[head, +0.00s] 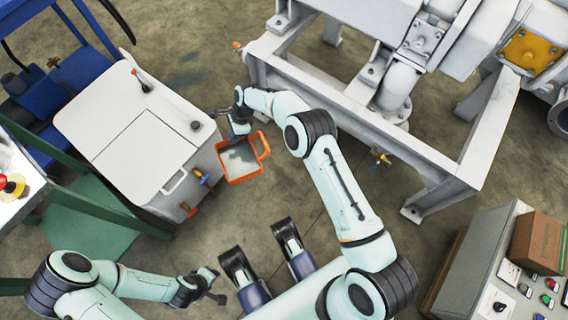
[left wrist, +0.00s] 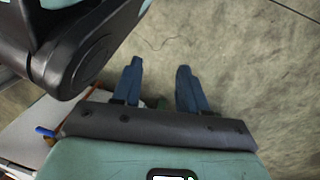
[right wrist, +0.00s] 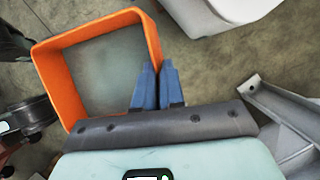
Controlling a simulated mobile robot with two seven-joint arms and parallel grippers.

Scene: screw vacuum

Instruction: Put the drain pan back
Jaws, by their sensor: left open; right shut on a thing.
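The drain pan (head: 226,179) is an orange square tray with a grey inside and a loop handle on its right side. It is in the middle of the head view, just right of the white cabinet. It fills the upper left of the right wrist view (right wrist: 52,84). My right gripper (head: 238,128) is shut on the pan's rim, its blue fingers (right wrist: 157,84) close together at the wall. I cannot tell whether the pan touches the floor. My left gripper (head: 214,284) is open and empty at the lower left, fingers apart (left wrist: 160,88) over bare floor.
The white cabinet (head: 136,150) with small coloured valves (head: 203,177) stands left of the pan. A grey steel frame (head: 340,98) with pipes and machinery stands at the upper right. A control console (head: 490,250) is at the lower right. Floor below the pan is clear.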

